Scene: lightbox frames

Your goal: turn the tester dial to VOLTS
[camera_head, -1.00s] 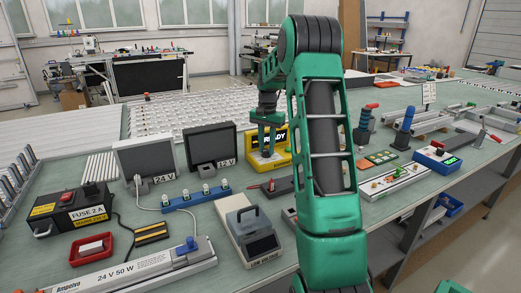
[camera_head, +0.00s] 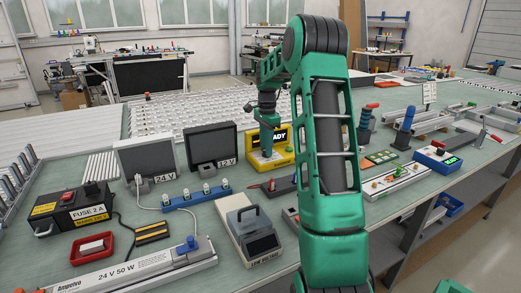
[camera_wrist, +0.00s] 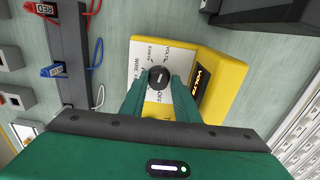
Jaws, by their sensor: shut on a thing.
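The tester (camera_head: 284,157) is a yellow box on the bench, partly behind my gripper (camera_head: 267,152) in the head view. The wrist view shows the tester (camera_wrist: 222,85) with a white face, printed labels including VOLTS, EARTH and OFF, and a dark display. Its round black dial (camera_wrist: 157,76) has a short white mark. My gripper (camera_wrist: 158,82) is shut on the dial, one green finger on each side. Exactly which label the mark faces is hard to tell. The fingers hide part of the face.
A 12 V monitor (camera_head: 211,145) stands left of the tester, with a blue socket strip (camera_head: 195,200) in front. A low-voltage unit (camera_head: 249,231) sits nearer. Red and blue leads (camera_wrist: 97,45) lie beside the tester in the wrist view.

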